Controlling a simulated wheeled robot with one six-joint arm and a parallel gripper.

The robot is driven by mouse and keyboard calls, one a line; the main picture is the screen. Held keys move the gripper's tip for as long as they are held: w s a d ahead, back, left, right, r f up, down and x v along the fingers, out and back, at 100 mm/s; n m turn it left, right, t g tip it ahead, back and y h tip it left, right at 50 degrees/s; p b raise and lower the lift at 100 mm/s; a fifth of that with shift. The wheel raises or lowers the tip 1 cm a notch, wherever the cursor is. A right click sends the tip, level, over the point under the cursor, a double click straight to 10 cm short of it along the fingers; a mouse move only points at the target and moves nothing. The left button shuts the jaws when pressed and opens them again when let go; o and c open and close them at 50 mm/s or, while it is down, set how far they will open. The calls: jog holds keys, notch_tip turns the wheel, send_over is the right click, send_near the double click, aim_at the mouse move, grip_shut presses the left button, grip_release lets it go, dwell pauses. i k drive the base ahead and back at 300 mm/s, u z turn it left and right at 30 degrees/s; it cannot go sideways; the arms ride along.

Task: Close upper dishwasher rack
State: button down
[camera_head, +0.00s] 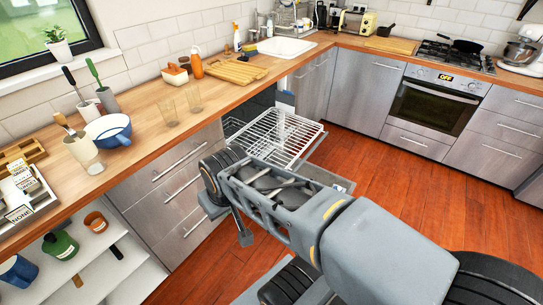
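The upper dishwasher rack (275,137), a white wire rack, is pulled out from the dark opening under the counter. My gripper (228,222) points downward, left of the rack and in front of the drawer fronts. It appears apart from the rack, and I see nothing held in it. Its fingers are small and partly hidden, so I cannot tell how far apart they are.
Steel drawers (178,185) stand left of the dishwasher, near my gripper. Open shelves (95,262) with pots are at lower left. The wooden counter (150,151) above holds glasses, a blue pan and utensils. Wooden floor (385,185) is clear to the right, before the oven (433,105).

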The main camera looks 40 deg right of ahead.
aim_at(279, 106)
jog(key=i, duration=0.8)
jog(key=z, duration=1.05)
jog(key=i, duration=0.65)
jog(key=z, duration=0.75)
